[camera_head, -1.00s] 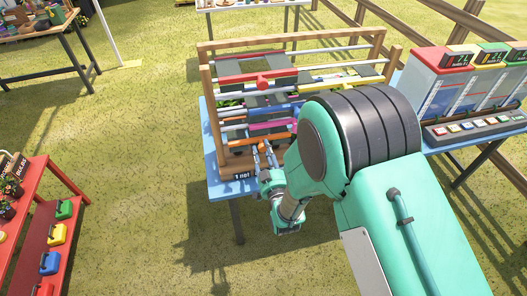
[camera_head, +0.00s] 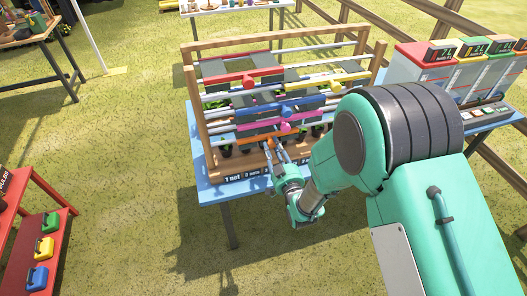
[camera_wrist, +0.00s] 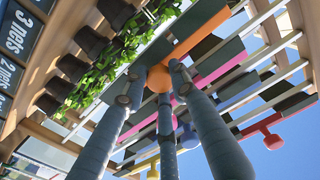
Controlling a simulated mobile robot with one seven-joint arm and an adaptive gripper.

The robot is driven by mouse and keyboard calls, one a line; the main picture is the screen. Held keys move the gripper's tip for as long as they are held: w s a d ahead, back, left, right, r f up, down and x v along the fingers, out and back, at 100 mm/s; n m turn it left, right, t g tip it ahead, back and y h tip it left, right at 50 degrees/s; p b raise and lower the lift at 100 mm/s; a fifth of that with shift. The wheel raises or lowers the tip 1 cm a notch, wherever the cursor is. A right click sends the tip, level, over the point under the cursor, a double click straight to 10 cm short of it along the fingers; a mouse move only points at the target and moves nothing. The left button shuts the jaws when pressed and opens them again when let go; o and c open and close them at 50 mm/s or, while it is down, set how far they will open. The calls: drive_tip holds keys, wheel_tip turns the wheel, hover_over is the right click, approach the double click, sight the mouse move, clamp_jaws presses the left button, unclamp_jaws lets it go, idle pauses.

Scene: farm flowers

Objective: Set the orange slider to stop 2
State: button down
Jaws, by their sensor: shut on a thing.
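The orange slider (camera_head: 268,138) is the low front slider on the wooden rack. In the wrist view, its bar (camera_wrist: 205,32) and round knob (camera_wrist: 159,80) show clearly. My gripper (camera_head: 276,150) is at the rack's lower front, with its fingertips (camera_wrist: 158,73) closed around the orange knob. The stop labels run along the rack's bottom edge: "1 net" (camera_head: 233,178) and "2 nets" (camera_head: 253,173). My gripper is to the right of both in the head view and hides labels further right. In the wrist view, a "3 nets" label (camera_wrist: 18,32) also shows.
Pink (camera_head: 262,129), blue (camera_head: 285,111), red (camera_head: 248,78) and yellow sliders lie on rods above and behind. Potted plants (camera_wrist: 115,50) stand inside the rack. A red shelf (camera_head: 60,210) is at left; coloured bins (camera_head: 425,70) stand at right.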

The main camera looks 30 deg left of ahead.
drive_tip(key=shift+w+d, duration=0.25)
drive_tip(key=shift+d, duration=0.05)
drive_tip(key=c, duration=1.4)
unclamp_jaws()
drive_tip(key=shift+s, duration=0.1)
drive_tip(key=v, duration=1.2)
